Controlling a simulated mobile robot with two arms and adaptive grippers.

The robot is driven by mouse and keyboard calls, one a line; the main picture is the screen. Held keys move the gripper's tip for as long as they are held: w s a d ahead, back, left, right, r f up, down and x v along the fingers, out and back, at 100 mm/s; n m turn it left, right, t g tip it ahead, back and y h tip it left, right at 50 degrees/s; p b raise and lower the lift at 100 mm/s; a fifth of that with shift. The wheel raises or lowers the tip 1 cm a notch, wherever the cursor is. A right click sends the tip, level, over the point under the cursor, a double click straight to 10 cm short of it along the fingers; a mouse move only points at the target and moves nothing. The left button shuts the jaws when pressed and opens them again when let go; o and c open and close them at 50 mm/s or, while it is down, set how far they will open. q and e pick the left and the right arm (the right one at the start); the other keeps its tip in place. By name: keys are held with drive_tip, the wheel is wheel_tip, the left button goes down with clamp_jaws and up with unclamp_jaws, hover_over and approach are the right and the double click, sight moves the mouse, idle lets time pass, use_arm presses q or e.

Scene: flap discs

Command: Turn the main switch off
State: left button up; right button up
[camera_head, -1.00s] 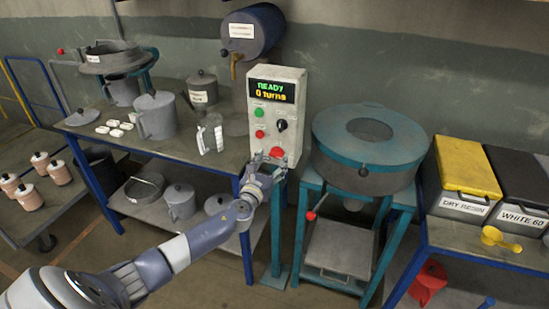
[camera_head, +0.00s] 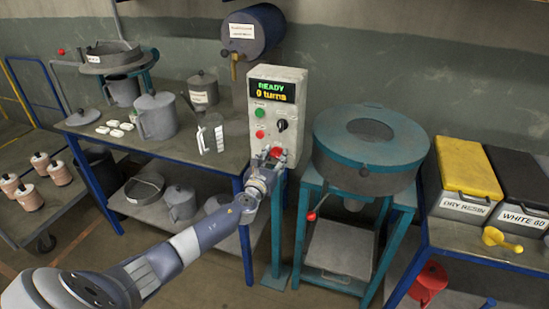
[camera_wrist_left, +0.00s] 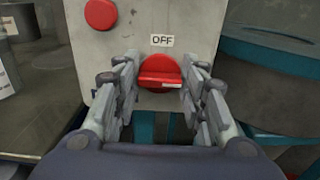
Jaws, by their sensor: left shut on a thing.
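The grey control box (camera_head: 276,100) stands on a teal post and its display reads "READY 0 turns". The red main switch (camera_head: 277,151) is low on its front, partly hidden by my left gripper (camera_head: 268,160). In the left wrist view the red switch (camera_wrist_left: 160,70) is a round knob with a raised horizontal bar, under a label reading "OFF" (camera_wrist_left: 161,41). My left gripper (camera_wrist_left: 164,88) has one finger on each side of the knob and is shut on it. My right gripper is not in view.
A red round button (camera_wrist_left: 100,14) is above left of the switch. Green and red buttons and a black knob (camera_head: 282,125) are higher on the box. A teal round drum (camera_head: 371,140) stands close on the right, a workbench (camera_head: 185,152) with jugs on the left.

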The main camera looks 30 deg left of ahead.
use_arm(q)
drive_tip(key=n+b, duration=0.1)
drive_tip(key=n, duration=0.2)
drive_tip(key=shift+f+n+b, duration=0.1)
drive_tip(key=shift+n+b, duration=0.2)
drive_tip(key=shift+b, duration=0.05)
drive_tip(key=n+b, duration=0.1)
drive_tip(key=n, duration=0.4)
drive_tip(key=shift+a+b, duration=0.15)
drive_tip(key=shift+b, duration=0.15)
drive_tip(key=n, duration=0.5)
drive_tip(key=shift+b, duration=0.4)
drive_tip(key=shift+a+f+n, duration=0.1)
drive_tip(key=shift+n, duration=2)
drive_tip(key=o, duration=1)
drive_tip(key=shift+o, duration=0.2)
